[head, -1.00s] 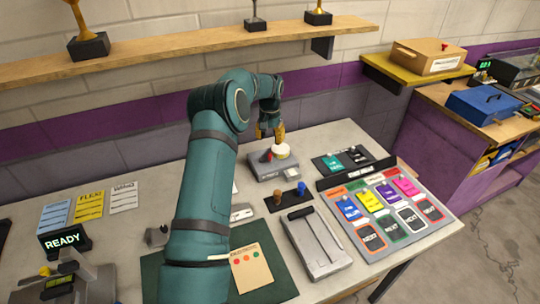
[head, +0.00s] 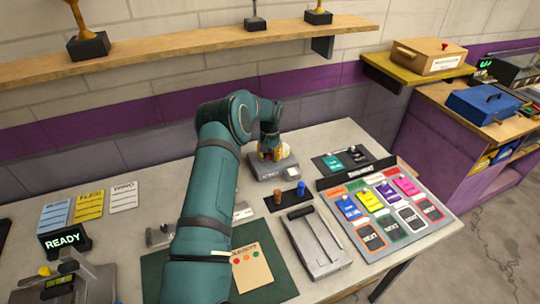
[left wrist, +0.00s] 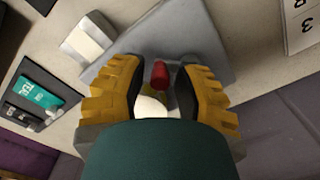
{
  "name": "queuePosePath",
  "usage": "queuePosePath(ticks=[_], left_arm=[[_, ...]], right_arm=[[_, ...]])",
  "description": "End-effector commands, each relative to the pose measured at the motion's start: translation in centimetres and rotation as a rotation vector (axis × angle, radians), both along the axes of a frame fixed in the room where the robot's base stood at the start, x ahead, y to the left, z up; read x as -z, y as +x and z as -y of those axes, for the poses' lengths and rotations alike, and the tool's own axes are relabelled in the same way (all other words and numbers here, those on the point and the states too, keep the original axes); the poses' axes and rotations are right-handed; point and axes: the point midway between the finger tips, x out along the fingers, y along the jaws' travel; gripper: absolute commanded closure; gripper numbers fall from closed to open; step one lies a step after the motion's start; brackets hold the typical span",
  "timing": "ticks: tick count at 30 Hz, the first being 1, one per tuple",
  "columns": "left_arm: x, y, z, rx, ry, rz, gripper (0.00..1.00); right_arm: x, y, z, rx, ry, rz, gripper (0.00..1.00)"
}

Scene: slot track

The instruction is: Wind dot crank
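The dot crank is a low grey box (head: 266,172) on the bench top, with a cream dial (head: 287,150) and a red knob. My left gripper (head: 271,153) points down over it and hides part of the dial. In the left wrist view the red knob (left wrist: 160,74) lies between the two yellow fingers, with a gap on each side. The cream dial (left wrist: 151,107) lies between them too, partly hidden by my wrist. The left gripper (left wrist: 159,85) is open around the knob; contact cannot be told. My right gripper is not in view.
A peg strip (head: 286,197) and a grey slider unit (head: 316,243) stand in front of the crank. A board of coloured cards (head: 390,212) and a black card rack (head: 356,173) lie to the right. A wooden shelf (head: 190,42) runs along the wall above.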

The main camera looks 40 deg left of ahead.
Motion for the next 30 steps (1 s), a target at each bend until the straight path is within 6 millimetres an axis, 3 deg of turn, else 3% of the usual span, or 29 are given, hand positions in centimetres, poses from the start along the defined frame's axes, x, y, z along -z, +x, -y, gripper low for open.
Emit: queuePosePath(ticks=[1,2,17,30], left_arm=[[0.0,0.0,0.0,0.0,0.0,0.0,0.92],[0.0,0.0,0.0,0.0,0.0,0.0,1.0],[0.0,-0.2,0.0,0.068,0.0,0.001,1.0],[0.1,-1.4,0.1,0.422,0.0,0.0,1.0]], right_arm=[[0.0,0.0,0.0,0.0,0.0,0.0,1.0],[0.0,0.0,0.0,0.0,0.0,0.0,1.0],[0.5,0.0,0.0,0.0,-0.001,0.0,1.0],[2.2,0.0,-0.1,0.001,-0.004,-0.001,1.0]])
